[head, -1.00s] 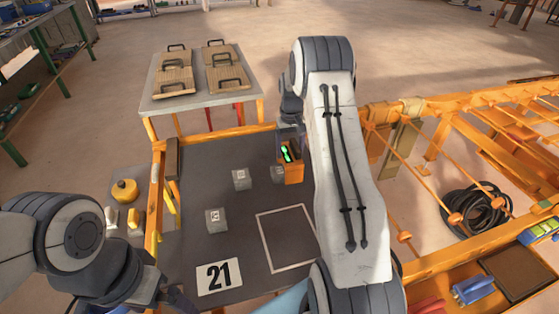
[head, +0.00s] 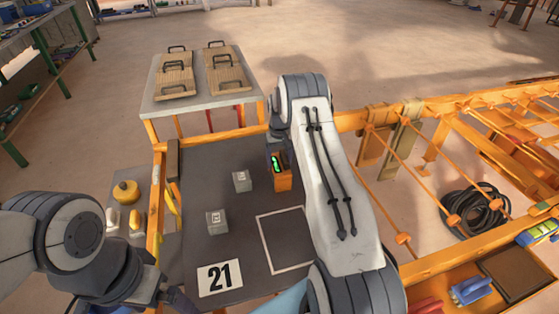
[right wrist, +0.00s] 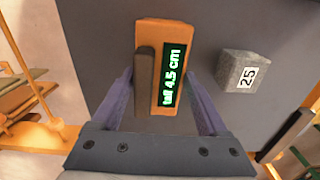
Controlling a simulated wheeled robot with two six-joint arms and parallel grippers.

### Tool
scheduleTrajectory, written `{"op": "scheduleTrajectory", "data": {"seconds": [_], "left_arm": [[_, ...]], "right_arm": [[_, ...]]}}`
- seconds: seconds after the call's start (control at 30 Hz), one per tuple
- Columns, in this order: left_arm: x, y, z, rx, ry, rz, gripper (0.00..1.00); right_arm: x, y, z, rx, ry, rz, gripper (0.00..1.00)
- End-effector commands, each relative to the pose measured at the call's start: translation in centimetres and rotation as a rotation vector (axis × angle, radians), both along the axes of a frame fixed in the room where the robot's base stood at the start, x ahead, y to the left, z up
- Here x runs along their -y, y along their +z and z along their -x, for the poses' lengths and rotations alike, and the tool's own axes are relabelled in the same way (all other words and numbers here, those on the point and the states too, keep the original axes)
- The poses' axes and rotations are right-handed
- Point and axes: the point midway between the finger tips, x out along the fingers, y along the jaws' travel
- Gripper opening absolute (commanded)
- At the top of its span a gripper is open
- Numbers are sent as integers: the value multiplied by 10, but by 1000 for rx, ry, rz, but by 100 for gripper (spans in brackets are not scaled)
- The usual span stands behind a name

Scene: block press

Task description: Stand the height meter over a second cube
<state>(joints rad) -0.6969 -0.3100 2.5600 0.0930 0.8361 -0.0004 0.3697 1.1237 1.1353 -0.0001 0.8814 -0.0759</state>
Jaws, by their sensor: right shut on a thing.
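The height meter (head: 282,182) is an orange block with a lit green display. My right gripper (right wrist: 160,78) is shut on it; the meter (right wrist: 176,32) lies between the two fingers, and its display reads about "tall 4.5 cm". In the head view one grey cube (head: 241,181) lies left of the meter, and another grey cube (head: 216,222) lies nearer to me. Whether a cube is under the meter is hidden. My left gripper (head: 178,299) is mostly hidden at the bottom.
A side table with handled wooden boards (head: 175,80) stands behind. A yellow round thing (head: 125,191) sits left. An orange rail with ropes (head: 470,110) is right.

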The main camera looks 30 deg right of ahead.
Motion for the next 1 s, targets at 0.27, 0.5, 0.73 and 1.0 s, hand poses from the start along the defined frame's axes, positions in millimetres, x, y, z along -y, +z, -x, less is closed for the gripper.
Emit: {"op": "scheduleTrajectory", "data": {"seconds": [0.27,0.5,0.73,1.0], "left_arm": [[0,-1,0,0,0,0,100],[0,-1,0,0,0,0,100],[0,-7,0,0,0,0,100],[0,-11,0,0,0,0,100]], "right_arm": [[0,-3,0,-1,0,0,100],[0,6,0,1,0,0,100],[0,49,-1,4,0,1,100],[0,102,0,2,0,1,100]]}}
